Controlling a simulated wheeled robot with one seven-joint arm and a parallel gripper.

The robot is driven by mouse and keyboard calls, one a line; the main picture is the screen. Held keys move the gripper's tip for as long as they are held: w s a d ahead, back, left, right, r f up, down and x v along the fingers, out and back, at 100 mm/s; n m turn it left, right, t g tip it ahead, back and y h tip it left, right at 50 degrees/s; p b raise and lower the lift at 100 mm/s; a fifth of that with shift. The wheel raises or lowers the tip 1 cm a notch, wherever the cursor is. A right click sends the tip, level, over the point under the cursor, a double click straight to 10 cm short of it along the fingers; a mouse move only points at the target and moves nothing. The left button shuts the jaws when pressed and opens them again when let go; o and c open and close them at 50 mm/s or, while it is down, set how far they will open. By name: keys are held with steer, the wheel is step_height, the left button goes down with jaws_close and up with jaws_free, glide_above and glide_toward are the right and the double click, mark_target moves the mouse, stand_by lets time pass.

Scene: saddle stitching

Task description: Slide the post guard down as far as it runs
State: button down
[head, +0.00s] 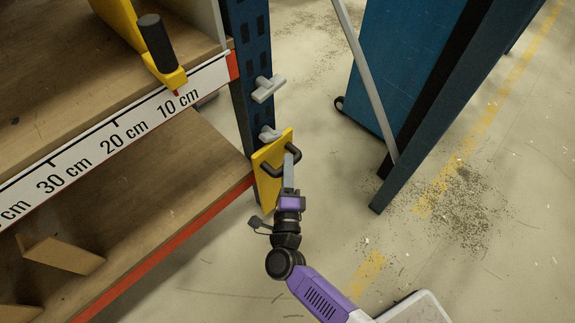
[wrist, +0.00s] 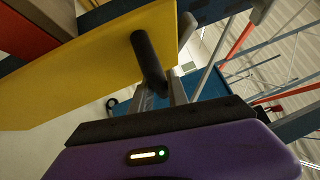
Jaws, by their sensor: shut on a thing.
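The post guard (head: 267,192) is a yellow plate at the lower visible part of the blue upright post (head: 249,55), at the shelf's corner. Its black bar handle (head: 267,169) faces me. My gripper (head: 289,162) is shut on this handle. In the wrist view the yellow guard (wrist: 85,65) fills the upper left, and the handle (wrist: 148,62) runs down between my gripper's fingers (wrist: 163,95). The guard and my arm hide the post's foot, so the room below the guard cannot be seen clearly.
Two grey T-shaped pieces, an upper one (head: 268,88) and a lower one (head: 269,134), stick out of the post above the guard. A shelf with a centimetre scale (head: 115,130) stands left. A blue cabinet (head: 400,60) and a slanting strut stand right. The floor between is open.

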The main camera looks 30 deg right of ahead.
step_height(320, 180, down, 8)
steer(key=b, duration=0.6)
steer(key=shift+s+f, duration=0.1)
steer(key=c, duration=1.3)
jaws_free()
steer(key=r+p+v, duration=0.1)
steer(key=v, duration=0.6)
steer(key=shift+s+a+f, duration=0.2)
steer(key=shift+s+f, duration=0.15)
steer(key=shift+f, duration=0.1)
